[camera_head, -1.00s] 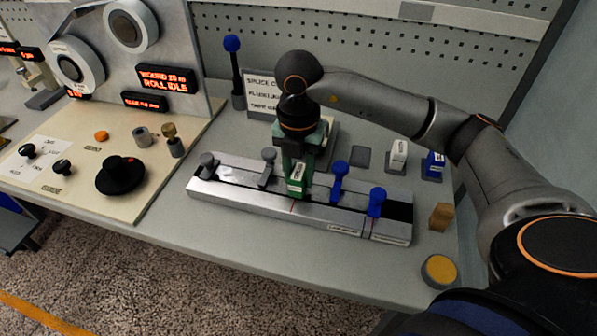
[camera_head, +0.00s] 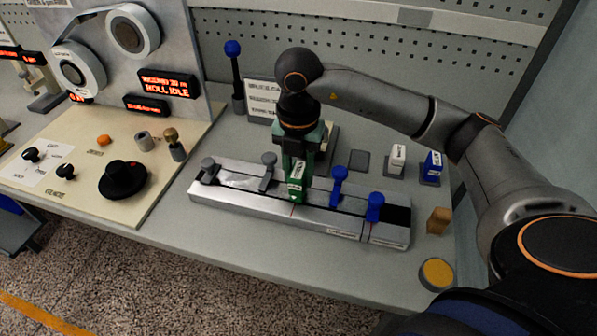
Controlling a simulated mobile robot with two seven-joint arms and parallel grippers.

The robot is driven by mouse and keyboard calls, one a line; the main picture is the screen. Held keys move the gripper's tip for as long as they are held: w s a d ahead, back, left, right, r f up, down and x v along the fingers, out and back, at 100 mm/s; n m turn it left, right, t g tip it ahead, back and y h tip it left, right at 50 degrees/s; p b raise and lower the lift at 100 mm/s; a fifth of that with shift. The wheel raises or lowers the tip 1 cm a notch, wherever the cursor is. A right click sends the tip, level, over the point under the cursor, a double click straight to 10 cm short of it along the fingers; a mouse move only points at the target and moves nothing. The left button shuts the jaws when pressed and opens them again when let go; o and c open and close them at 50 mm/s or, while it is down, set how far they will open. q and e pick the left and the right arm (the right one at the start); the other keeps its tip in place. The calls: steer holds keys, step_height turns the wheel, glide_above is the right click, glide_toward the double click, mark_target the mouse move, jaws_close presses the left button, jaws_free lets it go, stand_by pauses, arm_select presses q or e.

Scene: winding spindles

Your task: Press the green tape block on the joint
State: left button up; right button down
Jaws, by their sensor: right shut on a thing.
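The green tape block (camera_head: 297,184) has a white label on its face. My right gripper (camera_head: 297,172) points down and is shut on it. The block is over the middle of the silver splicing bar (camera_head: 262,207), at a red mark on the bar's front; I cannot tell whether it touches the surface. The joint itself is hidden under the block and gripper. My left gripper is not in view.
Grey clamp knobs (camera_head: 269,162) stand left of the block and blue clamp knobs (camera_head: 339,178) right of it. White (camera_head: 397,158) and blue (camera_head: 433,164) blocks stand behind. A wooden block (camera_head: 439,220) and yellow disc (camera_head: 437,273) lie to the right.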

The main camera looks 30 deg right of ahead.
steer(key=shift+r+p, duration=0.45)
steer(key=shift+r, duration=0.45)
step_height(320, 180, up, 4)
steer(key=p, duration=0.3)
steer(key=shift+r, duration=0.2)
